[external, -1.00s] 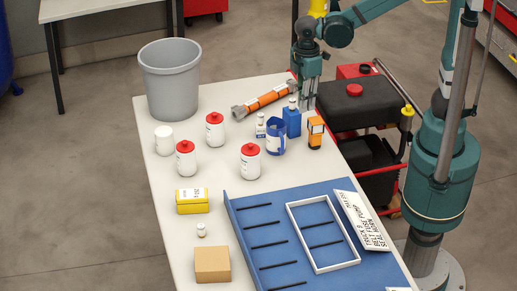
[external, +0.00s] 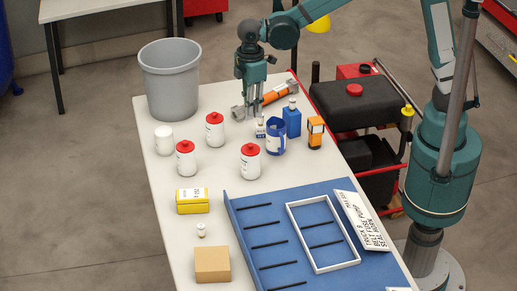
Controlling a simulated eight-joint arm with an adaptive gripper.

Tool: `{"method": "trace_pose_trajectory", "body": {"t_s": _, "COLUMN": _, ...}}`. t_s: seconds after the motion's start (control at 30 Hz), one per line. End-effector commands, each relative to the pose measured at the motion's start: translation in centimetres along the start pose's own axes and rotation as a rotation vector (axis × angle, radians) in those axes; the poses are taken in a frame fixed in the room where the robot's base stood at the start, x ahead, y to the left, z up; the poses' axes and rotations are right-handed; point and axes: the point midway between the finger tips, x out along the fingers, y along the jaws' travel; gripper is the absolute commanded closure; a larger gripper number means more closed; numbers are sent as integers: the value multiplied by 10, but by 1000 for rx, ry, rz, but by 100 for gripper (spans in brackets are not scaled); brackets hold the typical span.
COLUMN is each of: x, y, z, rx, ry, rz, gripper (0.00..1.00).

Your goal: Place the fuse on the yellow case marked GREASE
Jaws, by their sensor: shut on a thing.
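The yellow case (external: 192,207) sits near the table's left edge, with a pale label on top whose lettering is too small for me to read. My gripper (external: 255,113) points down over the far part of the table, in front of the orange and grey tube and beyond the red-capped bottles. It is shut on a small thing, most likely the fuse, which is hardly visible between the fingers. I see no other fuse on the table. My gripper is well apart from the yellow case, to its upper right.
A grey bin (external: 168,80) stands at the far left. Near the case are a small white bottle (external: 201,230), a cardboard box (external: 212,264) and a blue tray (external: 240,232).

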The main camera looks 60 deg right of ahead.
Motion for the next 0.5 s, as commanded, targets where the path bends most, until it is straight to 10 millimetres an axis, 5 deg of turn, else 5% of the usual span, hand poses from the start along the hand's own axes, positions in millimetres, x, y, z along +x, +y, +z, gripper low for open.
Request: {"method": "trace_pose_trajectory", "body": {"t_s": 0.5, "x": 5, "y": -10, "z": -112, "rx": -10, "ry": 0, "rz": 0, "gripper": 94}}
